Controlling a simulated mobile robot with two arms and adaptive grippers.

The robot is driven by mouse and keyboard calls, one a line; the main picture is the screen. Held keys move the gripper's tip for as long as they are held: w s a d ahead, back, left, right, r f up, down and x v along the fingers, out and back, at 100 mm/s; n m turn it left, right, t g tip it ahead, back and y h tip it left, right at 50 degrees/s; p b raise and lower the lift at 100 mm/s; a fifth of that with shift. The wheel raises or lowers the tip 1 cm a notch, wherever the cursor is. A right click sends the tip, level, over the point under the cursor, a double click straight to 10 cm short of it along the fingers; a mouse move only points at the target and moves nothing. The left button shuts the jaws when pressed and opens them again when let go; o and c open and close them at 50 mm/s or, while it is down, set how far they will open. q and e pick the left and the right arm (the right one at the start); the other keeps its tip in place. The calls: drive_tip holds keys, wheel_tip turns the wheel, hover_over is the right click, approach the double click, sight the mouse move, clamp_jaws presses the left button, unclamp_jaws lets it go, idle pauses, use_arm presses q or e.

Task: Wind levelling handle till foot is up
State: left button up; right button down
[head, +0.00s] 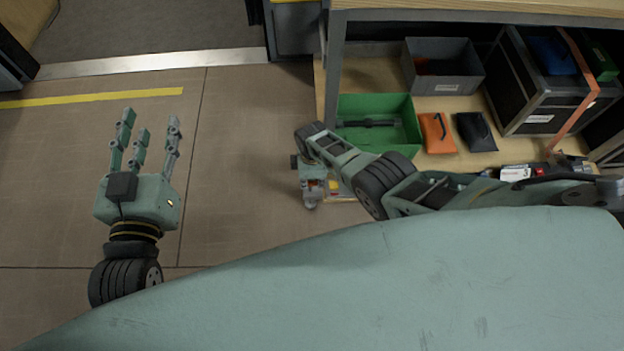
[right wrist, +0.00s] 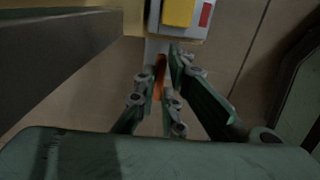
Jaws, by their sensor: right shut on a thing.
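My right gripper (right wrist: 162,85) is shut on a slim orange handle (right wrist: 159,66), which shows between its fingers in the right wrist view. A pale grey fitting with a yellow block (right wrist: 179,12) and a small red patch sits just beyond the fingertips. In the head view my right gripper (head: 311,184) is low beside the bench's left end, and its own parts mostly hide the handle. The levelling foot cannot be made out in either view. My left gripper (head: 148,135) is open and empty over the floor at the left, fingers spread.
A bench frame (head: 334,75) stands to the right. Its low shelf holds a green tray (head: 348,104), a grey bin (head: 443,84), orange and black pouches and a dark case (head: 540,112). A yellow line (head: 90,97) crosses the floor at left, where there is free room.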

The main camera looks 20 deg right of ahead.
sight(312, 182)
idle(0.5)
drive_tip(key=c, duration=1.8)
unclamp_jaws()
drive_tip(key=shift+c, duration=0.2)
drive_tip(key=shift+r, duration=0.15)
drive_tip(key=shift+w+r, duration=0.1)
drive_tip(key=shift+r, duration=0.4)
wheel_tip(312, 182, up, 11)
drive_tip(key=shift+f, duration=0.2)
